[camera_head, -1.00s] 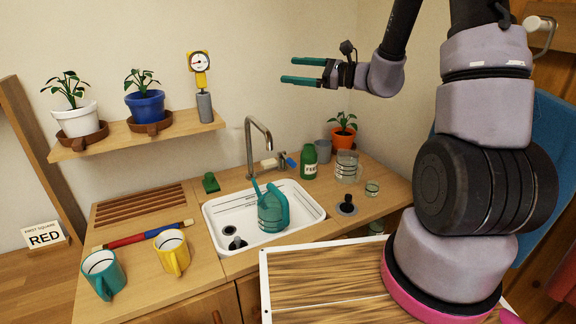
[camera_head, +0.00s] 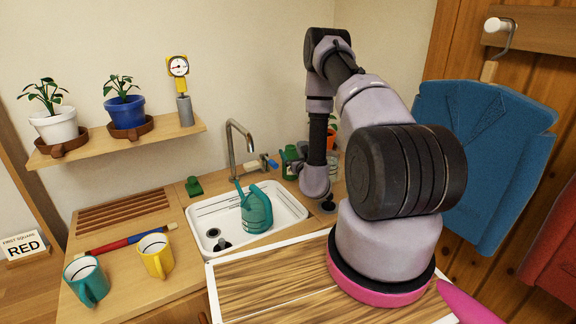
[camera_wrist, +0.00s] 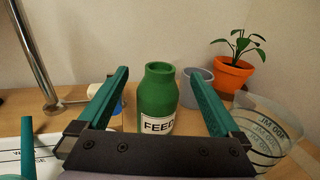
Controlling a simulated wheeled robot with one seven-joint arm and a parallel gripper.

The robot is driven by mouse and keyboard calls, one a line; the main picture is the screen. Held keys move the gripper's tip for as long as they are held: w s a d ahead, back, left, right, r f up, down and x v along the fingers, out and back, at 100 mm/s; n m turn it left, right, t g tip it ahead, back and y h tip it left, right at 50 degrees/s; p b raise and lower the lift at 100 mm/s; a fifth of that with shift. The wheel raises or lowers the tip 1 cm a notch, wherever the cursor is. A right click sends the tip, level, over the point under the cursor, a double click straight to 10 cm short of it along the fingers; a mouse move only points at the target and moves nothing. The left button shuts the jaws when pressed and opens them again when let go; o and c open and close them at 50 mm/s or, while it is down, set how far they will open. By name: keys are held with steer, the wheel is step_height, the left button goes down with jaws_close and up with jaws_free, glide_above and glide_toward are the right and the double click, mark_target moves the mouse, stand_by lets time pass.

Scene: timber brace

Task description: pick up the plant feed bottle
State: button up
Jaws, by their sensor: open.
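The plant feed bottle (camera_wrist: 158,98) is green with a white label reading "FEED". In the wrist view it stands upright on the wooden counter, centred ahead of my gripper (camera_wrist: 163,80). My gripper is open, with one green finger on each side of the bottle in the picture and a gap between each finger and the bottle. In the head view the bottle (camera_head: 289,160) shows at the back of the counter right of the sink, and my arm hides part of it.
A clear measuring jug (camera_wrist: 268,130) stands close to the right finger. A grey cup (camera_wrist: 195,87) and an orange potted plant (camera_wrist: 232,75) stand behind. The tap (camera_wrist: 35,55) rises at left. The sink (camera_head: 288,212) holds a teal watering can (camera_head: 257,212).

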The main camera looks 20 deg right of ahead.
step_height(320, 180, down, 4)
steer(key=shift+r, duration=0.1)
steer(key=shift+w+d, duration=0.1)
steer(key=shift+w, duration=0.55)
steer(key=shift+w+d, duration=0.15)
steer(key=shift+w, duration=1.4)
steer(key=shift+w+d, duration=0.1)
steer(key=shift+w, duration=1.45)
steer(key=shift+r, duration=0.1)
jaws_close()
step_height(320, 180, up, 10)
